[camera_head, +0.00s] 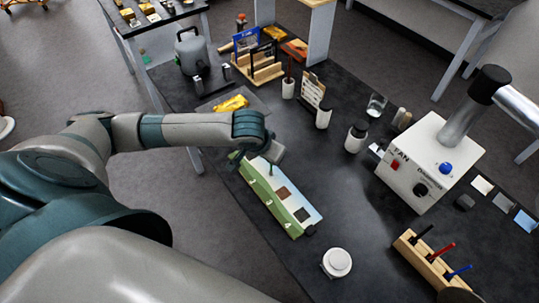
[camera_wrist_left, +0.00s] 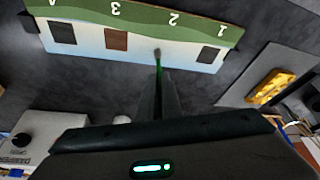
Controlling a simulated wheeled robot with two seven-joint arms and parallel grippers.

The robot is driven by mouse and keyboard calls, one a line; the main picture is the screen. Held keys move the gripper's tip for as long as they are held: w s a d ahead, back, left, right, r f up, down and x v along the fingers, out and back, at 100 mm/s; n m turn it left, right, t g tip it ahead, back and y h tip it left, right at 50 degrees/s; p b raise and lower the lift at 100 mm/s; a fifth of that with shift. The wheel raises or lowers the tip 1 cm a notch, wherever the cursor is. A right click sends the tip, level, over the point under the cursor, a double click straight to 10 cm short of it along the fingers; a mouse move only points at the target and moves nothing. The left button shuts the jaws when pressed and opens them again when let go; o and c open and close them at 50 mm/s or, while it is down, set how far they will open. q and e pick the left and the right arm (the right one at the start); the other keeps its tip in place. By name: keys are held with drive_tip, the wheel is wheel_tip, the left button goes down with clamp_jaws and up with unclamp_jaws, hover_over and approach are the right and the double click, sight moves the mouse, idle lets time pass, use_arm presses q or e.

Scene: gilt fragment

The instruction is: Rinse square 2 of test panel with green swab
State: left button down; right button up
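The test panel (camera_head: 297,229) lies on the dark table, with a green numbered edge and a pale top. In the left wrist view the panel (camera_wrist_left: 85,40) appears upside down, with a brown square at 3 and dark squares at 1 and 4. No dark patch shows at 2. My left gripper (camera_wrist_left: 157,100) is shut on the green swab (camera_wrist_left: 159,72), above the panel. The swab's tip is over the pale area by number 2; whether it touches is unclear. In the head view the left gripper (camera_head: 272,157) hides the panel's far end.
A white round-lidded jar (camera_head: 337,262) stands near the panel. A wooden pen rack (camera_head: 436,258) and a white fan box (camera_head: 428,165) are at right. A gold fragment (camera_head: 232,103) lies on a grey mat behind. Jars and a glass (camera_head: 376,105) stand farther back.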

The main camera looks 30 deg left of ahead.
use_arm(q)
drive_tip(key=shift+a, duration=0.15)
drive_tip(key=shift+w+a, duration=0.25)
drive_tip(key=shift+a, duration=0.3)
drive_tip(key=shift+w+a, duration=0.2)
drive_tip(key=shift+a, duration=0.3)
drive_tip(key=shift+d+p, duration=0.15)
drive_tip(key=shift+p, duration=0.2)
drive_tip(key=shift+s+d+p, duration=0.25)
drive_tip(key=shift+d+p, duration=0.1)
drive_tip(key=shift+d, duration=0.2)
drive_tip(key=shift+s+d+p, duration=0.25)
drive_tip(key=shift+d+p, duration=0.1)
drive_tip(key=shift+d, duration=0.15)
drive_tip(key=shift+a, duration=0.1)
drive_tip(key=shift+w+a, duration=0.3)
drive_tip(key=shift+a, duration=0.3)
drive_tip(key=shift+w+a, duration=0.25)
drive_tip(key=shift+a, duration=0.3)
drive_tip(key=shift+d, duration=0.2)
drive_tip(key=shift+s+d+p, duration=0.15)
drive_tip(key=shift+s+d, duration=0.15)
drive_tip(key=shift+d, duration=0.25)
drive_tip(key=shift+s+d+p, duration=0.15)
drive_tip(key=shift+s+d, duration=0.1)
drive_tip(key=shift+d, duration=0.25)
